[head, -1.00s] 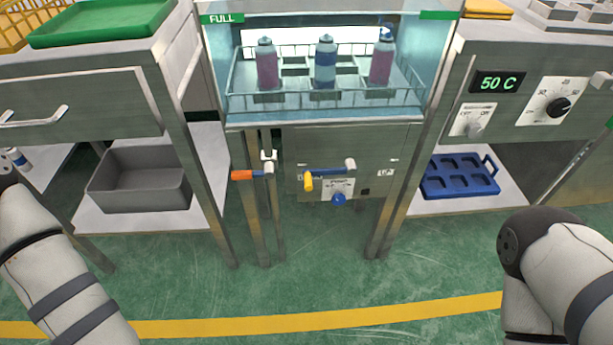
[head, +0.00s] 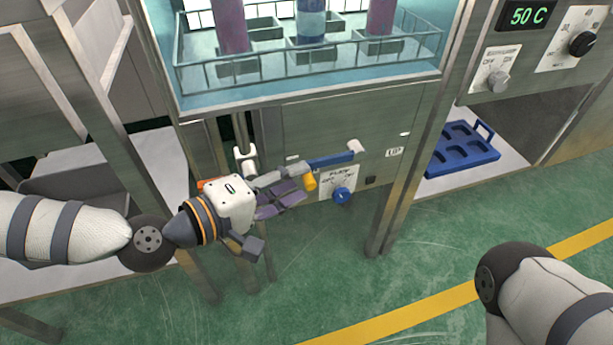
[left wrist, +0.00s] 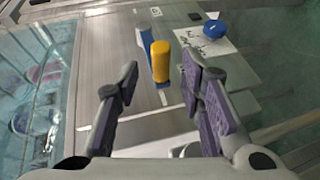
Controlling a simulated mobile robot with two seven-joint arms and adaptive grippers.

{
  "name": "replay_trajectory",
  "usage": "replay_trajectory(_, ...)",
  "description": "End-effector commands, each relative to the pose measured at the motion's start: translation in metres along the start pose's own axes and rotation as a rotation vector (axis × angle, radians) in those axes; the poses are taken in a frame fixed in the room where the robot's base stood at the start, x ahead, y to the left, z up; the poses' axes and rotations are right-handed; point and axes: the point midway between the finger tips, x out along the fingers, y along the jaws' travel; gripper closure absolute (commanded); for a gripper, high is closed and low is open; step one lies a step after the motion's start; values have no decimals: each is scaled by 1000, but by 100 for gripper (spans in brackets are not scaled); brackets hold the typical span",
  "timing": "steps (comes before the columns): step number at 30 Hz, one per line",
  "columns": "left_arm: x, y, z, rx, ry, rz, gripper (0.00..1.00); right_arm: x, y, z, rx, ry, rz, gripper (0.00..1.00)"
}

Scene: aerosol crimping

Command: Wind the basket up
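The wire basket (head: 185,93) stands in the glass-fronted tank at the top of the head view, with purple and blue cans in it. Below it on the steel panel is a crank with a blue arm (head: 330,161) and a yellow handle (head: 310,181). My left gripper (head: 296,187) is at the handle. In the left wrist view its two fingers are open, and the yellow handle (left wrist: 160,62) stands just beyond and between the fingertips, with a gap on both sides. The blue arm (left wrist: 144,40) shows behind it. My right gripper is out of view; only part of that arm shows.
A pump switch with a blue knob (head: 341,195) sits just right of and below the handle. An orange handle (head: 205,184) is partly hidden behind my left gripper. Steel legs stand either side of the panel. A blue tray (head: 460,150) lies on the right shelf.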

Motion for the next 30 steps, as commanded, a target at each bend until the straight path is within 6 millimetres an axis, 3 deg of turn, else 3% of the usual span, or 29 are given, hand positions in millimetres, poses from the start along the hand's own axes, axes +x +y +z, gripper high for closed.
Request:
replay_trajectory(3, 23, -2, 1, 0, -2, 0, 65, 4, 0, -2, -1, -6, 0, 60)
replay_trajectory(6, 34, -2, 1, 0, -1, -1, 65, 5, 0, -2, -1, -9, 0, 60)
replay_trajectory(15, 38, 0, 0, -1, 0, -1, 65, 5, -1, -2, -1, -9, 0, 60)
replay_trajectory(20, 38, -1, 0, 0, 0, -1, 99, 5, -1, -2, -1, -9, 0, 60)
replay_trajectory(30, 37, 4, 0, 8, -1, -9, 100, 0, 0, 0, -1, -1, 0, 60)
